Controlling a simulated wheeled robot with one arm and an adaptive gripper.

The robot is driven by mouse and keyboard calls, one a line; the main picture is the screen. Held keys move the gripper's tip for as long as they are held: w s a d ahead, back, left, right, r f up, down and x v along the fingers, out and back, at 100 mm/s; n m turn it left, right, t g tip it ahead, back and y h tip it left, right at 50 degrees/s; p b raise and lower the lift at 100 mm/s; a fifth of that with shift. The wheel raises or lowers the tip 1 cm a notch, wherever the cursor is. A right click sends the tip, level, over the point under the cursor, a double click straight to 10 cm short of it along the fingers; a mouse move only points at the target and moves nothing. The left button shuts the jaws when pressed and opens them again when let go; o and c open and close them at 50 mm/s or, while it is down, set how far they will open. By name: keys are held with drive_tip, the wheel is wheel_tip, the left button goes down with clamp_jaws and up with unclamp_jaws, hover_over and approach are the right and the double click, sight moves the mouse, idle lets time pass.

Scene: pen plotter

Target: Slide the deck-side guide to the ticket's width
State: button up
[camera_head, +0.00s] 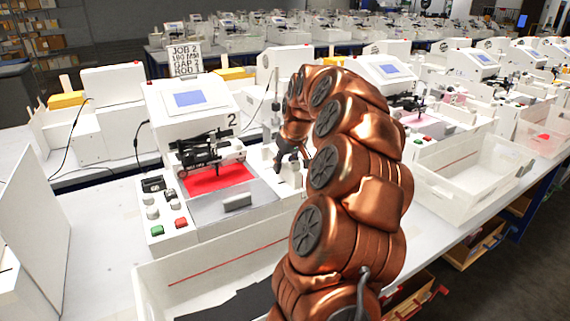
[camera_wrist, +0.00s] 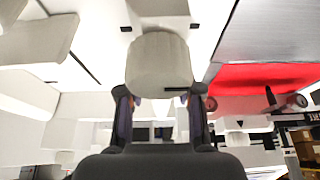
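The ticket (camera_head: 185,60) stands behind the plotter marked 2 and seems to read JOB 2, 180 MM, GAP 2, ROD 1. The plotter (camera_head: 190,118) has a red bed (camera_head: 218,178), which also shows at right in the wrist view (camera_wrist: 262,80). My gripper (camera_head: 280,160) is low at the right side of this bed. In the wrist view its fingers (camera_wrist: 160,108) are apart, with a pale rounded block (camera_wrist: 160,62) between and beyond their tips. I cannot tell whether they touch it, or whether this block is the deck-side guide. My arm hides the area right of the bed.
A grey plate with a handle (camera_head: 237,202) lies in front of the bed. Several buttons (camera_head: 180,223) sit at the plotter's front left. A white bin (camera_head: 165,268) stands in front, and another bin (camera_head: 475,165) at right. More plotters line the benches behind.

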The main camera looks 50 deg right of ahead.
clamp_jaws()
idle(0.3)
drive_tip(key=shift+w+a+f+b, duration=0.15)
drive_tip(key=shift+a+b, duration=0.2)
drive_tip(key=shift+b, duration=0.25)
drive_tip(key=shift+w+a+r, duration=0.1)
drive_tip(key=shift+a+r, duration=0.1)
drive_tip(key=shift+a, duration=0.05)
drive_tip(key=shift+o, duration=2)
unclamp_jaws()
